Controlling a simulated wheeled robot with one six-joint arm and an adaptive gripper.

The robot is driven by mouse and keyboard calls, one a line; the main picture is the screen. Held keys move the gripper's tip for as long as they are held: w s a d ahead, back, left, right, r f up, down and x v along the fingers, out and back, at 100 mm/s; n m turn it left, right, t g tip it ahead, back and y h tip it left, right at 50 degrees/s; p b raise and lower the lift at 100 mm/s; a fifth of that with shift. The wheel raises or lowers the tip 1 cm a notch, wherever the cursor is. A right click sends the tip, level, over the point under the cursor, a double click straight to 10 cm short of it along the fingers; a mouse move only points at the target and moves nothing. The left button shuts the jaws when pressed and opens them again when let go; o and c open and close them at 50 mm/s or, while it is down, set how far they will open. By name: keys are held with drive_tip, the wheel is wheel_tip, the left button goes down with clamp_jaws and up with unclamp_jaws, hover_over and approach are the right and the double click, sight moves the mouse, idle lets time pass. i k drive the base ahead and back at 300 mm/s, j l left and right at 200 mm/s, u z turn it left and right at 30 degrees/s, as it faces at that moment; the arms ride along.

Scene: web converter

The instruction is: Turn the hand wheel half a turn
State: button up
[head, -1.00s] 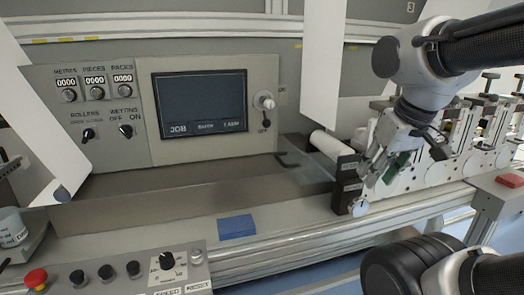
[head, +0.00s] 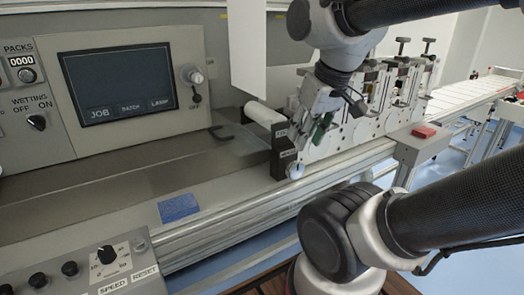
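No part is clearly marked as the hand wheel. A small pale round disc (head: 296,171) sits low on the front of a dark block (head: 284,155) at the near end of the row of machine units; I cannot tell whether it is the wheel or a dial. My gripper (head: 309,132) points down just above and right of that disc, in front of the first unit. It appears apart from the disc, with nothing seen in it. Its fingers blend with the unit behind, so their opening is unclear.
Several upright plate units (head: 375,95) stand close behind and right of my gripper. A metal rail (head: 240,208) runs along the front. A red block (head: 424,132) is on a box at right. A control panel with a screen (head: 118,82) and a blue pad (head: 179,208) are left.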

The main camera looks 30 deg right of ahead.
sight(295, 169)
drive_tip(key=k+l+z, duration=0.1)
drive_tip(key=k+z, duration=0.3)
drive_tip(key=z, duration=1.2)
drive_tip(key=k+l, duration=0.05)
